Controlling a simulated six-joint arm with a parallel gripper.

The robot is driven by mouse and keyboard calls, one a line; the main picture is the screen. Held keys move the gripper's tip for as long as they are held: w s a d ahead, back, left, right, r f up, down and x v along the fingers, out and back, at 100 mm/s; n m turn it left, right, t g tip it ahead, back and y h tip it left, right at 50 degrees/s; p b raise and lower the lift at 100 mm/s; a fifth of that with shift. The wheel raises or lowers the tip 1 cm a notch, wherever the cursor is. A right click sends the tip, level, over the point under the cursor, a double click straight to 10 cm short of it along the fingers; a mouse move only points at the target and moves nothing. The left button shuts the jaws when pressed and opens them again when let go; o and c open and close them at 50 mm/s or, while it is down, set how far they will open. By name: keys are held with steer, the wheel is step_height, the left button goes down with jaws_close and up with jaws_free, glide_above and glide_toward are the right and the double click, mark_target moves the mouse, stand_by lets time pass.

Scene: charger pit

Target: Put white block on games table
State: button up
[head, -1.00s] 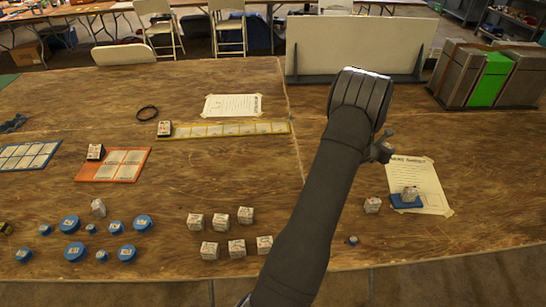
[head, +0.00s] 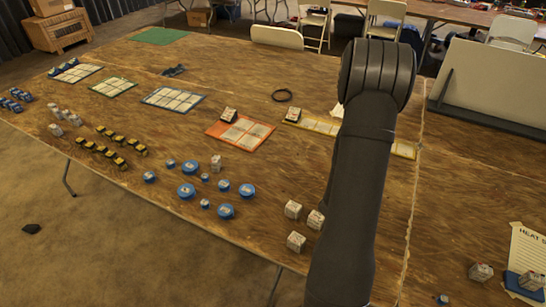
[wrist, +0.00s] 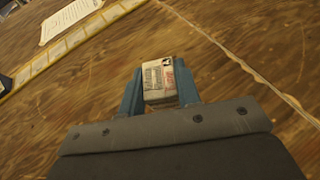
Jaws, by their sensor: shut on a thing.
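My gripper (wrist: 159,92) is shut on a white block (wrist: 158,78) with printed labels, held between its two blue fingers in the wrist view. Wooden table surface (wrist: 225,110) lies beyond the block; I cannot tell the height between them. In the head view my arm hides the gripper and held block. The large wooden table (head: 160,100) fills much of that view.
A yellow-edged strip (wrist: 75,42) and a paper (wrist: 72,17) lie near the gripper. Blue discs (head: 187,192), an orange board (head: 240,132), a blue-edged board (head: 174,99) and yellow pieces (head: 118,153) occupy the table's left. A white panel (head: 490,85) stands at the back right.

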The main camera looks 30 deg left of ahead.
steer(key=s+a, duration=0.2)
steer(key=s+a+r+n+y, duration=0.1)
steer(key=s+a, duration=0.1)
steer(key=s, duration=0.1)
steer(key=s+a+n+t+y, duration=0.1)
steer(key=s+a, duration=0.2)
steer(key=shift+a+r, duration=0.1)
steer(key=shift+r, duration=0.15)
steer(key=s+a+r+n+y, duration=0.3)
steer(key=s+a+y, duration=0.15)
steer(key=s, duration=0.65)
glide_above(277, 233)
steer(key=shift+h, duration=0.35)
step_height(277, 233, down, 7)
steer(key=shift+r, duration=0.1)
steer(key=shift+a+f, duration=0.1)
steer(key=shift+f, duration=2.05)
steer(key=o, duration=1.1)
steer(key=shift+f, duration=0.1)
steer(key=shift+c, duration=0.2)
